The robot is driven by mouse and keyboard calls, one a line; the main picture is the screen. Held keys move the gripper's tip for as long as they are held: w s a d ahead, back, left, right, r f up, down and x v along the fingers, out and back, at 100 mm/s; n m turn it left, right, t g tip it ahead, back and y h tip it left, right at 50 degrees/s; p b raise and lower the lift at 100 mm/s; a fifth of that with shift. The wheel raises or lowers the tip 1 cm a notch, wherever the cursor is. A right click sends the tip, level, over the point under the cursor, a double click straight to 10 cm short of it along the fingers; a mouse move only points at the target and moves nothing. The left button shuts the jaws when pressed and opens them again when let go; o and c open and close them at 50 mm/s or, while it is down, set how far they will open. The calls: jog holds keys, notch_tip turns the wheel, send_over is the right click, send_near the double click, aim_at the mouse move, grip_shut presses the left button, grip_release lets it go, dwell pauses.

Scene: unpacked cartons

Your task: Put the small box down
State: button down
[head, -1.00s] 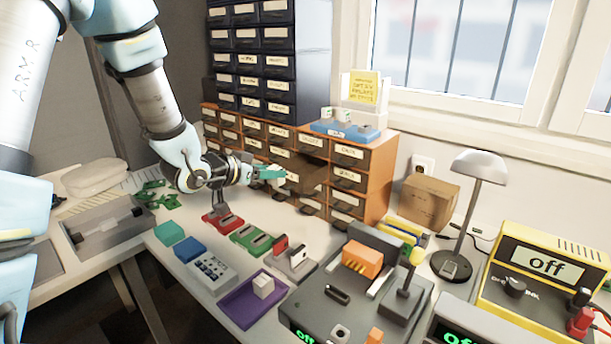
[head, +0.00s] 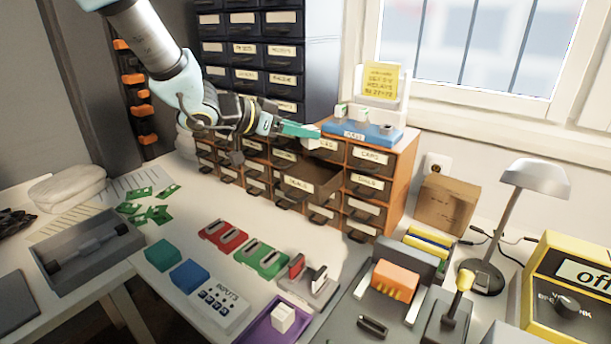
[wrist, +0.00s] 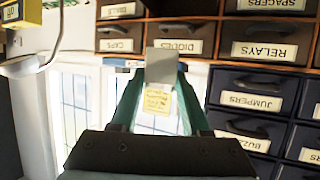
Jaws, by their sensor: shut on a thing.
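A small pale grey-white box (wrist: 160,66) is between the green fingertips of my gripper (wrist: 158,95) in the wrist view. In the head view my gripper (head: 300,130) is shut on this small box (head: 311,144), in the air by the upper front of the orange drawer cabinet, left of the blue tray (head: 350,137). The fingers hide part of the box. The tray lies on the cabinet top and carries several small items.
An open drawer (head: 310,184) juts from the orange cabinet (head: 405,170) below my gripper. A purple tray (head: 262,330) with a white block (head: 283,318) lies on the bench. A lamp (head: 520,200) and a cardboard carton (head: 447,203) stand at right.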

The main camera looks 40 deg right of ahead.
notch_tip(320, 180, down, 10)
jog(key=shift+w+r, duration=0.1)
jog(key=shift+r, duration=0.05)
dwell(0.3)
